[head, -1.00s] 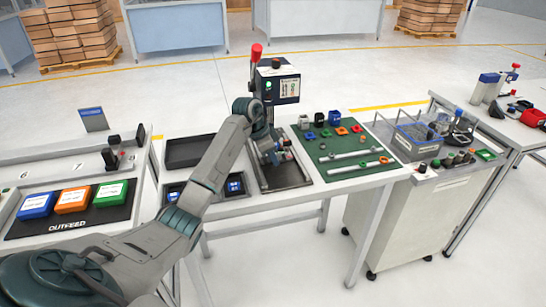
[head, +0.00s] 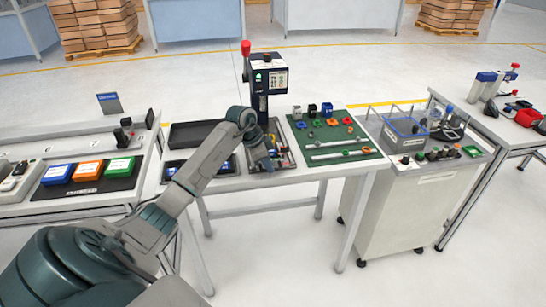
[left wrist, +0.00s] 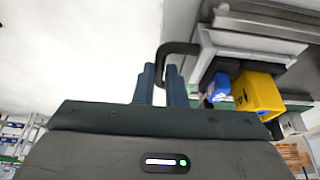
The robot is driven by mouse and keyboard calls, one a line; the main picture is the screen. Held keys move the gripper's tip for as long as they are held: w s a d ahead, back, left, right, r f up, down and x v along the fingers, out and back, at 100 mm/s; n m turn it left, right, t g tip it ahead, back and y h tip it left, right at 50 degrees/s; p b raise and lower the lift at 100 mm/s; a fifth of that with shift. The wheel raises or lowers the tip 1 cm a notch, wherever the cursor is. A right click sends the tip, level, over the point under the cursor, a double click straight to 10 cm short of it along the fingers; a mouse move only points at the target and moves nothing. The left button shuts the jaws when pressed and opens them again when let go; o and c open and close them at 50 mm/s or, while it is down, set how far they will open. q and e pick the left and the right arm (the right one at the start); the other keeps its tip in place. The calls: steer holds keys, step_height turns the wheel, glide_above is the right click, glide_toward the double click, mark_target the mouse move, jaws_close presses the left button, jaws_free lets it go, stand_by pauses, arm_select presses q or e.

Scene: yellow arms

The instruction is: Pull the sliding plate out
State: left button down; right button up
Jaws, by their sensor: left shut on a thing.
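The press (head: 258,100) with a red-topped lever stands at the back of the middle table. The sliding plate is at its base (head: 289,161), largely hidden by my arm in the head view. In the left wrist view a black bent handle (left wrist: 180,47) joins a pale grey block, apparently the plate's front (left wrist: 250,43). A blue part (left wrist: 218,88) and a yellow part (left wrist: 258,94) show beside it. My left gripper (head: 263,164) is at the front of the press. Its fingers (left wrist: 164,75) are shut on the handle. My right gripper is not in view.
A green mat (head: 330,133) with rods and coloured rings lies right of the press. Black trays (head: 192,134) stand to its left. A cart with a blue basket (head: 408,137) is further right. Open floor lies in front of the table.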

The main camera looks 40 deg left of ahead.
arm_select(q)
steer(key=shift+d+f, duration=0.1)
steer(key=shift+f, duration=0.05)
steer(key=shift+s, duration=0.1)
steer(key=c, duration=1.5)
jaws_free()
steer(key=shift+d, duration=0.1)
steer(key=shift+r, duration=0.2)
steer(key=b+v, duration=0.2)
steer(key=v, duration=0.8)
steer(key=shift+s+r, duration=0.2)
steer(key=shift+r, duration=0.1)
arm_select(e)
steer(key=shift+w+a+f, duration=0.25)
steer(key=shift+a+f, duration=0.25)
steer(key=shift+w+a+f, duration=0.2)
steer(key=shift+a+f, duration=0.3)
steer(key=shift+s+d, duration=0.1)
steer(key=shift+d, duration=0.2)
